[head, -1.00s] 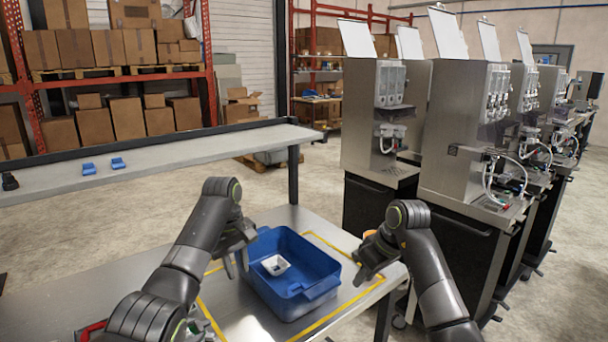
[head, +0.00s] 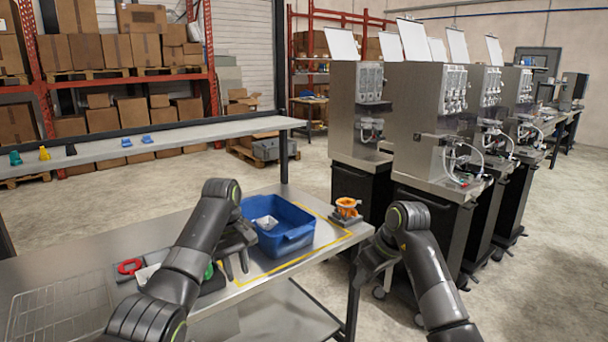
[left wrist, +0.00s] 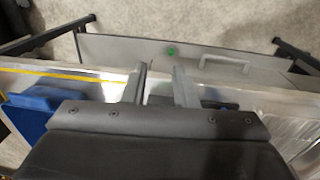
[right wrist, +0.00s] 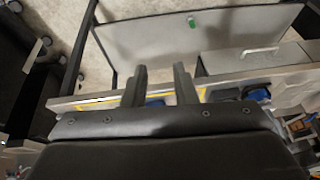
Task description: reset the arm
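My left gripper (head: 236,272) is open and empty. In the head view it is just left of the blue bin (head: 290,238), at the front of the steel table (head: 70,254). In the left wrist view its two fingers (left wrist: 160,88) stand apart with nothing between them. My right gripper (head: 366,282) is open and empty, beyond the table's right end in the head view. In the right wrist view its two fingers (right wrist: 160,85) are also apart. Both arms are bent at the elbow, with their forearms angled down.
The bin holds a small white item (head: 266,222). An orange-topped object (head: 347,208) stands at the table's right corner. A wire basket (head: 60,315) and a red-handled item (head: 130,266) are at left. Dispensers (head: 425,110) stand at right. A long shelf (head: 190,136) runs behind.

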